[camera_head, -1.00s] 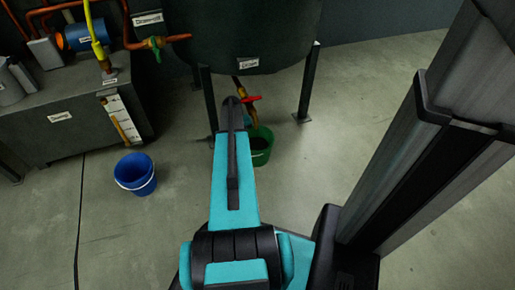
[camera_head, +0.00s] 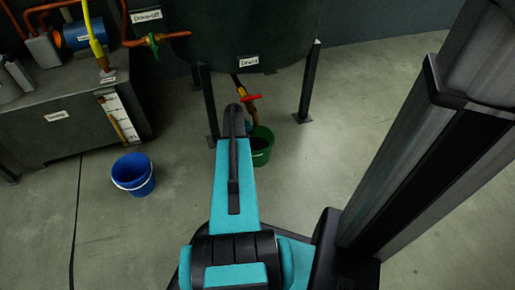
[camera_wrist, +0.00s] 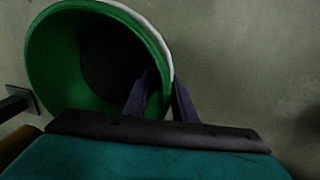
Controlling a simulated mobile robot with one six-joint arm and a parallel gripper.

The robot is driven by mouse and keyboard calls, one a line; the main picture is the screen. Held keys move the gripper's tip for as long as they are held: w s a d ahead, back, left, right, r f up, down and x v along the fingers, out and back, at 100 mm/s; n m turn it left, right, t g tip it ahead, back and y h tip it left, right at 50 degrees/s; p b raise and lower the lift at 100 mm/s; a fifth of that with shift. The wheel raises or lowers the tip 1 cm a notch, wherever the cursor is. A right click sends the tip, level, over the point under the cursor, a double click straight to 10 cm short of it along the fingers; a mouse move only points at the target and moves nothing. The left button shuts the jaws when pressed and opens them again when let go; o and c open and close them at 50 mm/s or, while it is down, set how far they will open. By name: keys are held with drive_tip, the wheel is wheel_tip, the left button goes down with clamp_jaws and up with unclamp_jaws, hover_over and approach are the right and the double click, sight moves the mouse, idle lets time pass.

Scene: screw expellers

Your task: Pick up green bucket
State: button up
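The green bucket (camera_head: 262,155) stands on the floor below the dark tank's outlet, partly hidden behind my arm in the head view. In the wrist view the green bucket (camera_wrist: 60,85) fills the upper left, with its open mouth and pale rim showing and a dark inside. My gripper (camera_wrist: 160,80) has its two dark fingers apart at the bucket's right side. One finger shows over the inside and the other lies just outside the rim, with the bucket wall between them. Green shows between the fingers. I cannot tell whether either finger touches the wall.
A blue bucket (camera_head: 133,176) stands on the floor at left. The dark tank (camera_head: 240,35) on legs (camera_head: 308,85) and its red-handled valve (camera_head: 251,98) are close to the green bucket. A dark box-shaped unit (camera_head: 60,130) with pipes is at left. The floor at right is clear.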

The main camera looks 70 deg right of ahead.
drive_tip(key=shift+c, duration=0.2)
clamp_jaws()
drive_tip(key=shift+r, duration=0.1)
idle(1.1)
